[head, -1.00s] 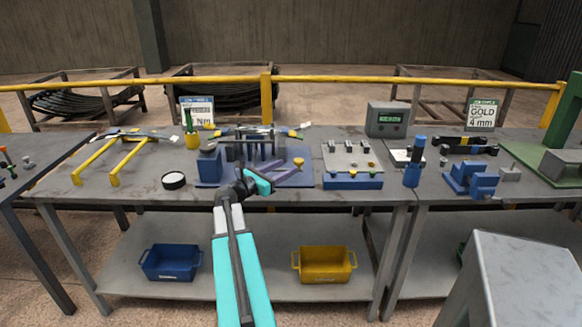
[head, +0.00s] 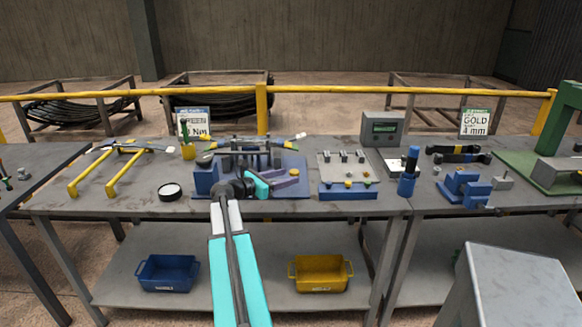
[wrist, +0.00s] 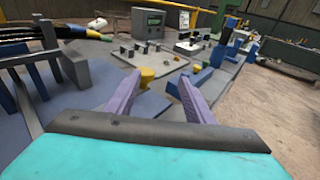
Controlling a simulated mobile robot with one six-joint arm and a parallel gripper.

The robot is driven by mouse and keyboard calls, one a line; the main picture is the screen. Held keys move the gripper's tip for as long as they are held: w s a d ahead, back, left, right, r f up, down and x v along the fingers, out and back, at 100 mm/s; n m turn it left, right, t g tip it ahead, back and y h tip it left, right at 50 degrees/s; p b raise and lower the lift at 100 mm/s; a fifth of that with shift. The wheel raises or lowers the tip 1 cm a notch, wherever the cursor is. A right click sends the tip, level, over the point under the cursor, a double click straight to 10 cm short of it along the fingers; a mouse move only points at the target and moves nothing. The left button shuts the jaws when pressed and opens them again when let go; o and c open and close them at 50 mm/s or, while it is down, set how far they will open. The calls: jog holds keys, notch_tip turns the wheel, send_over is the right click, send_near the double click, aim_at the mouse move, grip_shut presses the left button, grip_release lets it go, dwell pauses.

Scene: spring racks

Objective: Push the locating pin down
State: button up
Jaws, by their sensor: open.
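A short yellow-topped pin (wrist: 147,77), which looks like the locating pin, stands on the blue fixture plate. In the head view its yellow top (head: 294,172) shows at the right part of the plate (head: 300,162). My gripper (wrist: 159,80) is open, with two purple fingers and nothing held. In the wrist view the pin shows between the fingertips, nearer the left one, and looks just beyond them; I cannot tell if they touch. In the head view my gripper (head: 297,180) is low over the plate's front right, close to the pin.
A grey plate with several pegs (head: 335,165) on a blue base lies to the right. A round white-topped dish (head: 170,191) sits front left. A blue-handled tool (head: 408,172) stands farther right.

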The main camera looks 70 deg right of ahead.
notch_tip(320, 180, up, 3)
jog(key=s+d+m+y+p, duration=0.1)
jog(key=s+d+y+p, duration=0.1)
jog(key=y+p, duration=0.1)
jog(key=n+t+y+p, duration=0.2)
jog(key=t+y+p, duration=0.4)
jog(key=y+p, duration=0.1)
send_near(294, 171)
jog(key=s+v, duration=0.1)
jog(key=v, duration=0.5)
jog(key=shift+w+a+f, duration=0.15)
jog(key=shift+w, duration=0.1)
jog(key=shift+f, duration=0.2)
jog(key=shift+p+x, duration=1.75)
jog(key=shift+x, duration=5)
